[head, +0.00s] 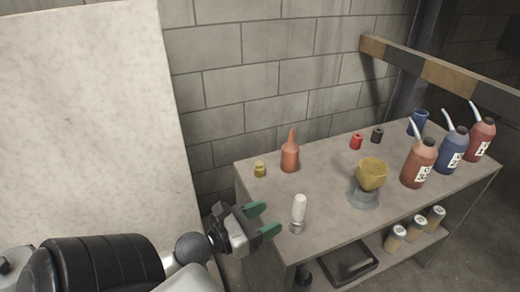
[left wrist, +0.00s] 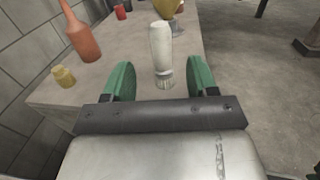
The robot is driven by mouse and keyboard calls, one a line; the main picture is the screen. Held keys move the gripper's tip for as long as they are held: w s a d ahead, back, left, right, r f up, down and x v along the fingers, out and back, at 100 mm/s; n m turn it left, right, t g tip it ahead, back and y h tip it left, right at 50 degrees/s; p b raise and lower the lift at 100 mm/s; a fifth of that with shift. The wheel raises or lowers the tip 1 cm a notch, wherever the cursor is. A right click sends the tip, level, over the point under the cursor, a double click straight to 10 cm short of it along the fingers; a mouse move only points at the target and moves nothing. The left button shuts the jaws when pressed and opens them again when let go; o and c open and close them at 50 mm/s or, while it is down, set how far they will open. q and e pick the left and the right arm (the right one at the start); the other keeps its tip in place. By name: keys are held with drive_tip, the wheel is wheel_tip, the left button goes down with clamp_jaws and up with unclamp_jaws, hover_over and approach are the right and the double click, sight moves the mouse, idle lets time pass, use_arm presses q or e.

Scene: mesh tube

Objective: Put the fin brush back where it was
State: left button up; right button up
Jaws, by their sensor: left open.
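The fin brush (head: 299,208), with a white handle and pale bristles at its lower end, stands upright near the front left edge of the workbench (head: 325,222). In the left wrist view the fin brush (left wrist: 161,45) shows ahead, in line with the gap between my fingers. My left gripper (head: 263,220) is open and empty, its green fingers pointing at the brush from the left. The brush looks just beyond the fingertips; I cannot tell whether they touch it. My right gripper is not in view.
An orange bottle (head: 290,157) and a small yellow jar (head: 260,169) stand behind the brush. A yellow cup on a grey base (head: 371,175) stands to its right. Several spouted bottles, a red cap (head: 356,142) and a black cap (head: 377,135) stand farther right. Jars and a tray (head: 347,264) sit below.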

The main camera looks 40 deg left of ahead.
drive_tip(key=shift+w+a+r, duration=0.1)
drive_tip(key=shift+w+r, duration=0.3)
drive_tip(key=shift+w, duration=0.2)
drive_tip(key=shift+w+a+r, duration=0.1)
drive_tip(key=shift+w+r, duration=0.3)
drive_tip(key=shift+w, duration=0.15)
